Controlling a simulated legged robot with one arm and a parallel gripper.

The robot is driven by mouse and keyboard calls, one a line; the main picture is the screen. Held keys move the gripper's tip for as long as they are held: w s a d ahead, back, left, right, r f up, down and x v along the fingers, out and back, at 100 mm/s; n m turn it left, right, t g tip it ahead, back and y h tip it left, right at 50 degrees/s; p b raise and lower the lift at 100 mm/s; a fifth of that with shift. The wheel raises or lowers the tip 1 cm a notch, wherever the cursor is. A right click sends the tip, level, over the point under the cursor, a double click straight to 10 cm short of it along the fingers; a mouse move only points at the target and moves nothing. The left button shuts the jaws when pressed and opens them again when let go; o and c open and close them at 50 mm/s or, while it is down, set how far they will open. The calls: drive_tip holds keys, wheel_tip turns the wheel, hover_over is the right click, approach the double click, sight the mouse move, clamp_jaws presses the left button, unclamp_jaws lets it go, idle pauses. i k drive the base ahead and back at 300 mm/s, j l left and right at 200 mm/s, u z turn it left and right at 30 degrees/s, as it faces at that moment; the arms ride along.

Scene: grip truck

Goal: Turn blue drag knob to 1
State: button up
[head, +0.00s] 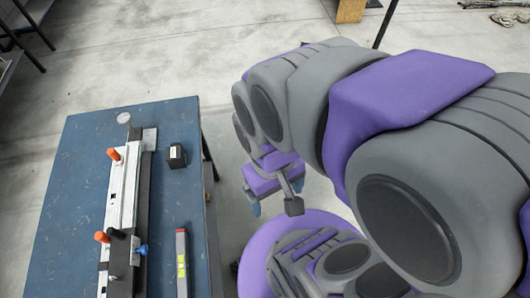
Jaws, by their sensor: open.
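The blue drag knob (143,250) is small and sticks out from the right side of a black block (122,262). The block sits at the near end of a long metal rail device (124,195) on the blue table. The number the knob is set to is too small to read. My gripper (274,207) is open and empty, with its fingers pointing down. In the picture it is right of the table's right edge, up and to the right of the knob, and clear of it.
Orange handles (114,154) and a black knob (116,233) stand up from the device. The floor right of the table is open.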

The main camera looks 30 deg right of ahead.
sight(144, 250)
drive_tip(key=k+j+u, duration=0.1)
drive_tip(key=u, duration=0.35)
drive_tip(key=k+j+u, duration=0.1)
drive_tip(key=u, duration=0.35)
drive_tip(key=j+u, duration=0.2)
drive_tip(key=u, duration=0.25)
